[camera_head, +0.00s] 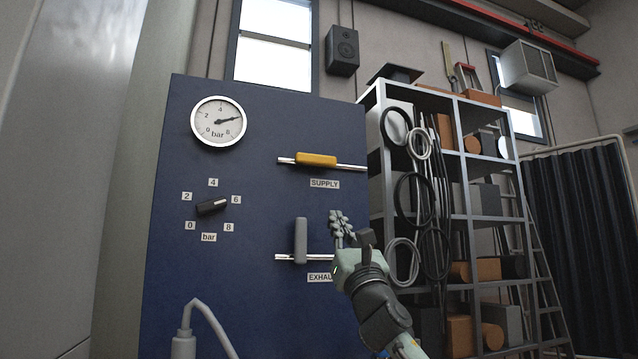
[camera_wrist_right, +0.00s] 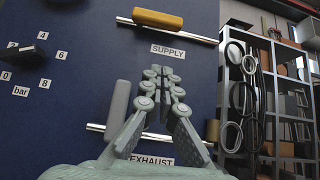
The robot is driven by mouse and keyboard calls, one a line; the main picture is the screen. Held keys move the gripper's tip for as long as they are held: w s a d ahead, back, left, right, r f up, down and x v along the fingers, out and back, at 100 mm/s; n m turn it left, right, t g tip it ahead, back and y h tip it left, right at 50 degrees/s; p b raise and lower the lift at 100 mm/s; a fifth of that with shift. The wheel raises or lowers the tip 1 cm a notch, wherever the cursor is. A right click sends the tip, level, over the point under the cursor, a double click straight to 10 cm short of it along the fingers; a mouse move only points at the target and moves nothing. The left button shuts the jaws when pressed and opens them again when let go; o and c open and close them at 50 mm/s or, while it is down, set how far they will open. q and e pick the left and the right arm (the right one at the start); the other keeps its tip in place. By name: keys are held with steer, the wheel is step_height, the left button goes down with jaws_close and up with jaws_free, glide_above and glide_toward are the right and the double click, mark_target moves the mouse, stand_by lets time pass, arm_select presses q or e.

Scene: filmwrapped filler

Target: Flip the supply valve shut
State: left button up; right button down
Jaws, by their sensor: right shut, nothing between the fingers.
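The supply valve's yellow handle (camera_head: 316,160) lies horizontal, along its metal pipe, above the SUPPLY label (camera_head: 324,184) on the blue panel. It also shows at the top of the right wrist view (camera_wrist_right: 160,19). The grey exhaust handle (camera_head: 300,241) stands upright, across its pipe, above the EXHAUST label, which my right gripper partly covers in the head view. My right gripper (camera_head: 338,215) is shut and empty, below the supply handle and right of the exhaust handle. In the wrist view its fingertips (camera_wrist_right: 161,71) point up towards the SUPPLY label. My left gripper is not in view.
The blue panel (camera_head: 255,180) also carries a round bar gauge (camera_head: 218,121) and a black selector knob (camera_head: 212,207) with number labels. Shelving (camera_head: 480,222) with hanging cables and hoses stands just right of the panel. A pale bent hose (camera_head: 205,312) rises at the lower left.

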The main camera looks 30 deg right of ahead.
mark_target(316, 160)
steer(key=p+x, duration=0.1)
steer(key=x, duration=0.6)
steer(key=p+x, duration=0.1)
steer(key=x, duration=0.2)
steer(key=shift+r+p, duration=0.35)
steer(key=shift+r, duration=0.1)
step_height(316, 160, up, 2)
steer(key=shift+s+r+p, duration=0.15)
steer(key=shift+p, duration=0.2)
steer(key=shift+r, duration=0.45)
arm_select(q)
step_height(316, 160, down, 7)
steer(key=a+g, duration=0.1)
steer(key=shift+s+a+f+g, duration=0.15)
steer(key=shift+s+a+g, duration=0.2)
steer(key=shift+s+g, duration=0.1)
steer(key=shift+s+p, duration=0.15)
steer(key=shift+p, duration=0.15)
arm_select(e)
steer(key=shift+r, duration=0.1)
